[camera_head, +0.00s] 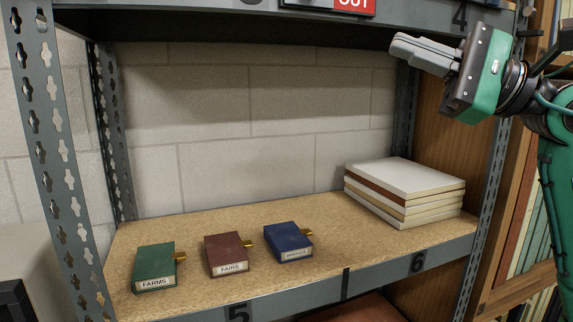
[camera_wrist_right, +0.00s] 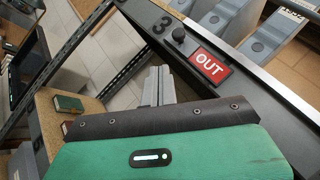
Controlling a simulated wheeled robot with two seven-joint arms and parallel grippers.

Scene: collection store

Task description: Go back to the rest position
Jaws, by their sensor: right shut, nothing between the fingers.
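My right gripper (camera_head: 393,46) is at the upper right of the head view, raised above the shelf board and the stack of books. Its grey fingers are shut together with nothing between them, pointing left. In the right wrist view the shut fingers (camera_wrist_right: 160,84) show beyond my green gripper body. My left gripper is not in view.
A green FARMS box (camera_head: 154,267), a dark red FAIRS box (camera_head: 226,254) and a blue box (camera_head: 288,242) stand on the shelf board (camera_head: 200,222). A book stack (camera_head: 404,191) lies at right. Perforated posts (camera_head: 62,170) and the upper shelf with an OUT sign (camera_wrist_right: 209,65) bound the space.

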